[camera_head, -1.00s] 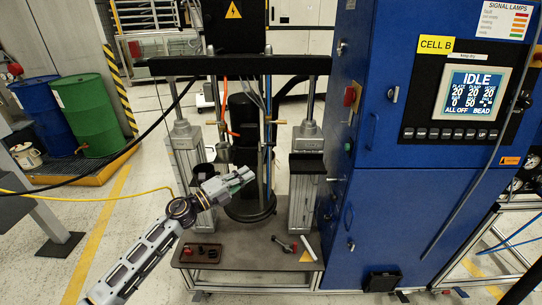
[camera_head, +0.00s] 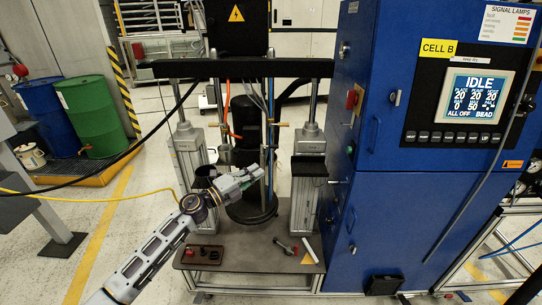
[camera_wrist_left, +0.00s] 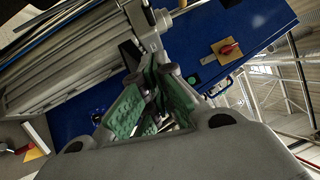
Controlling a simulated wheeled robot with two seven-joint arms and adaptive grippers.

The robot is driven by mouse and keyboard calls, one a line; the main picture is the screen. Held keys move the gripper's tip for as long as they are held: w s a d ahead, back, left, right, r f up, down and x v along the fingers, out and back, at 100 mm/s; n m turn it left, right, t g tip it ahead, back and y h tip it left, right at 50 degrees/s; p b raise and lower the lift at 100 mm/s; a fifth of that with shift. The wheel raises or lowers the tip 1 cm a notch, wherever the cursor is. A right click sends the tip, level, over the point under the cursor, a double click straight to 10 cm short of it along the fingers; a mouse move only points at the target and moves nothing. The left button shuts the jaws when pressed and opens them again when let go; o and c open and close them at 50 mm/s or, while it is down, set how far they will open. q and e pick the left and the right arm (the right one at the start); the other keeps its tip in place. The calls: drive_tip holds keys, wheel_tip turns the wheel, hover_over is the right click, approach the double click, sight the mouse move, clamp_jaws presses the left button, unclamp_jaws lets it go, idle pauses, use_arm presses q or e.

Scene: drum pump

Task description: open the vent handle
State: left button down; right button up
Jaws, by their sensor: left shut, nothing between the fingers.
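My left gripper (camera_head: 258,173) reaches in from the left, in front of the black pump column (camera_head: 245,122), its fingers pointing right. Its green-padded fingers (camera_wrist_left: 150,105) fill the middle of the wrist view and are shut and empty. A small orange-tipped lever (camera_head: 235,134) shows on the left of the column, above my gripper. A brass-coloured fitting (camera_head: 278,124) sticks out on the right of the column. I cannot tell for sure which of these is the vent handle. My gripper appears apart from both. My right gripper is not in view.
The blue cabinet (camera_head: 395,215) stands close on the right, with a red switch (camera_head: 351,99); a red knob on a yellow plate (camera_wrist_left: 227,47) shows in the wrist view. Grey posts (camera_head: 187,150) flank the column. Small tools (camera_head: 286,246) lie on the base plate (camera_head: 250,256).

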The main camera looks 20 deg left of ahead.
use_arm(q)
drive_tip(key=w+d+r, duration=0.1)
drive_tip(key=w+d, duration=0.2)
drive_tip(key=w, duration=0.6)
drive_tip(key=shift+w+r, duration=0.15)
drive_tip(key=shift+r, duration=0.2)
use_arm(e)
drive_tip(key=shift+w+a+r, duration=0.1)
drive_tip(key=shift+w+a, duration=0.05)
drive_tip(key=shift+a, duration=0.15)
use_arm(q)
drive_tip(key=shift+w, duration=0.15)
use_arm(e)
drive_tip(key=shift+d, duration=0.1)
